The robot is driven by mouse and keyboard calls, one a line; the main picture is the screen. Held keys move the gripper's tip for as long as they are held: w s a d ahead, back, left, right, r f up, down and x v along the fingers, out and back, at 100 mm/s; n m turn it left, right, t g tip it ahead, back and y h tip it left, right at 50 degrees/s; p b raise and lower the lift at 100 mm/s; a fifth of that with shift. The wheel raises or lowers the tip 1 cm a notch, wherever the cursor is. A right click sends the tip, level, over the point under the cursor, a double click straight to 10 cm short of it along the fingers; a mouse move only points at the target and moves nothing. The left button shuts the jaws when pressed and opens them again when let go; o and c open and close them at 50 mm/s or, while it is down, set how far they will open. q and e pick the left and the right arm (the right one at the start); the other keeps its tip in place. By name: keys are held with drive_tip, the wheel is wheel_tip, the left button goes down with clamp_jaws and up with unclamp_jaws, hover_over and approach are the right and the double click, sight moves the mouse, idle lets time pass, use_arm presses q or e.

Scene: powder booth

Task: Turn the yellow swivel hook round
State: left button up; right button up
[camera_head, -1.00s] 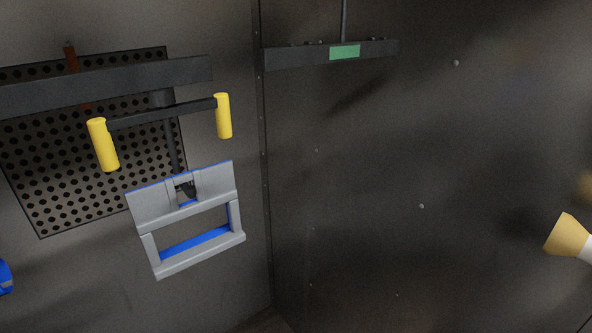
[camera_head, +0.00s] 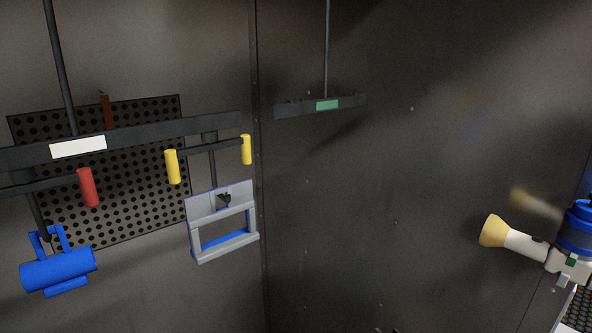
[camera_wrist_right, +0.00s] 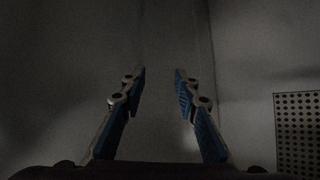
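The yellow swivel hook (camera_head: 210,148) is a dark crossbar with a yellow grip at each end, under a dark overhead bar (camera_head: 130,138) in the head view. A grey frame with blue edges (camera_head: 222,257) hangs below it on a dark rod, near the wall corner. My right gripper (camera_wrist_right: 160,75) shows in the right wrist view, with its two blue-padded fingers apart and nothing between them. Neither gripper can be made out clearly in the head view, and the hook is not in the wrist view.
Left of it, a red-gripped hook (camera_head: 88,187) carries a blue cylindrical part (camera_head: 58,270). A perforated panel (camera_head: 130,190) is on the wall behind. A bar with a green label (camera_head: 327,105) hangs right of the corner. A cone-nosed device (camera_head: 525,244) stands at the right.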

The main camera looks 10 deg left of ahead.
sight(249, 156)
drive_tip(key=a+r+n+t+y+p, duration=0.15)
drive_tip(key=a+r, duration=0.25)
drive_tip(key=r, duration=0.8)
drive_tip(key=a+r+y, duration=0.2)
drive_tip(key=a+r, duration=0.2)
drive_tip(key=r, duration=0.7)
drive_tip(key=a+r+n+t+y, duration=0.15)
drive_tip(key=a+r, duration=0.25)
drive_tip(key=r, duration=0.8)
drive_tip(key=s+a+r+n+g+y+p, duration=0.1)
drive_tip(key=s+a+r+n+g+y, duration=0.2)
drive_tip(key=s+r, duration=0.75)
drive_tip(key=s+a+r+n+g+y+p, duration=0.1)
drive_tip(key=s+a+r+n+y, duration=0.15)
drive_tip(key=s+a+r, duration=0.6)
drive_tip(key=x, duration=0.7)
drive_tip(key=shift+s+a, duration=0.2)
drive_tip(key=shift+a, duration=0.25)
drive_tip(key=c, duration=0.7)
